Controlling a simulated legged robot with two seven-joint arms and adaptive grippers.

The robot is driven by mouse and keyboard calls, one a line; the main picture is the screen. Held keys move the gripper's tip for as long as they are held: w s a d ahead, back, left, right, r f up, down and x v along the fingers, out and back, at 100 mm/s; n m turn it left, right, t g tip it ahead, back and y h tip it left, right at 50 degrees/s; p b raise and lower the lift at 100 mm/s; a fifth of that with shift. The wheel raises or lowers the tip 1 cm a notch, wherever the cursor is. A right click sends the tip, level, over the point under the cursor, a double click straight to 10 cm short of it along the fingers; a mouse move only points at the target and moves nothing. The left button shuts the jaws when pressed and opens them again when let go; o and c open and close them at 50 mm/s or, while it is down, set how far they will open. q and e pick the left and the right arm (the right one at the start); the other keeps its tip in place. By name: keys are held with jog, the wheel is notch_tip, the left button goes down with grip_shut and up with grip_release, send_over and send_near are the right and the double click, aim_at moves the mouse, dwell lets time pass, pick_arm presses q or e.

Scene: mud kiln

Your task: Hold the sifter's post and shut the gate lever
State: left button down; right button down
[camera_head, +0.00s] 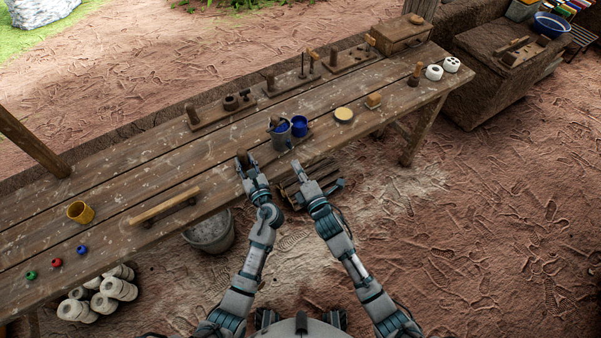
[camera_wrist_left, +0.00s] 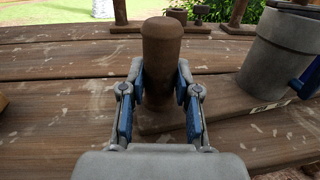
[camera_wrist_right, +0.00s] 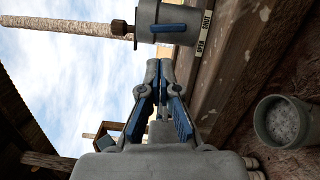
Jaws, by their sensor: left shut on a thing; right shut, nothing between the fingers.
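The sifter is a grey can (camera_head: 281,135) on a wooden base at the front edge of the table. Its round brown post (camera_wrist_left: 160,62) stands upright in the left wrist view. My left gripper (camera_head: 243,165) is shut on this post, with one finger on each side. The blue gate lever (camera_wrist_right: 168,27) shows on the can's side in the right wrist view, near a small white label (camera_wrist_right: 201,35). My right gripper (camera_head: 298,168) is shut and empty, in front of the table edge and apart from the lever. The lever's exact setting is hard to tell.
A blue cup (camera_head: 300,127) stands just right of the can. A long wooden bar (camera_head: 165,206) lies left. A grey bucket (camera_head: 210,234) stands below the table edge.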

pick_arm(q)
jog(key=shift+f, duration=0.2)
pick_arm(e)
jog(key=shift+v, duration=1.5)
notch_tip(320, 180, up, 4)
pick_arm(q)
jog(key=c, duration=0.7)
grip_release()
jog(key=shift+c, duration=0.2)
jog(key=shift+r, duration=0.1)
pick_arm(e)
jog(key=shift+w+a, duration=0.1)
pick_arm(q)
jog(key=v, duration=1.2)
